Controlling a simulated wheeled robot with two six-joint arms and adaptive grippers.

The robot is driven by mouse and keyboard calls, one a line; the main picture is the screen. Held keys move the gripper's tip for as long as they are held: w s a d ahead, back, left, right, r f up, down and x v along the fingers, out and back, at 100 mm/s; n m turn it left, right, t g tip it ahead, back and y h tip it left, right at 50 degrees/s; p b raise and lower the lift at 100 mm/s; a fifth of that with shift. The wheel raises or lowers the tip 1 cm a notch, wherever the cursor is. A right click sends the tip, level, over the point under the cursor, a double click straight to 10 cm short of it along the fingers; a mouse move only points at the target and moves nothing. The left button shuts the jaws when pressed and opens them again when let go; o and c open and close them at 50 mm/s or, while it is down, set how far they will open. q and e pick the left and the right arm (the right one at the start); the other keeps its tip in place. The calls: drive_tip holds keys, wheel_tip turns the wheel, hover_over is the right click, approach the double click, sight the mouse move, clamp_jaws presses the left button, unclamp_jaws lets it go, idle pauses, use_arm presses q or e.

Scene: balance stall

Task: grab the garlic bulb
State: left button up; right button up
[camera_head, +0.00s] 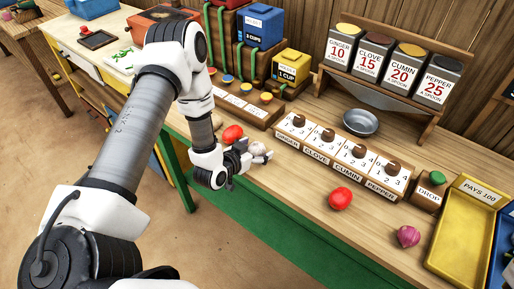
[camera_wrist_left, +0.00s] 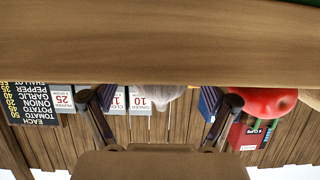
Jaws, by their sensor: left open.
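The garlic bulb (camera_head: 258,151) is a pale, whitish bulb on the wooden counter, in the middle of the head view. My left gripper (camera_head: 243,160) is low over the counter right beside it and partly covers it. In the left wrist view, which is upside down, the garlic bulb (camera_wrist_left: 155,92) shows between the two spread fingers of my left gripper (camera_wrist_left: 160,99), ahead of them. The jaws are open, and I cannot tell whether they touch the bulb. My right gripper is not in view.
A red tomato (camera_head: 232,133) lies close beside the gripper and also shows in the wrist view (camera_wrist_left: 262,102). Another tomato (camera_head: 341,199) and a purple shallot (camera_head: 408,236) lie to the right. The spice dial row (camera_head: 340,158) stands behind. A yellow tray (camera_head: 463,245) is at far right.

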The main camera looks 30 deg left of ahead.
use_arm(q)
drive_tip(key=c, duration=1.2)
drive_tip(key=shift+r, duration=0.15)
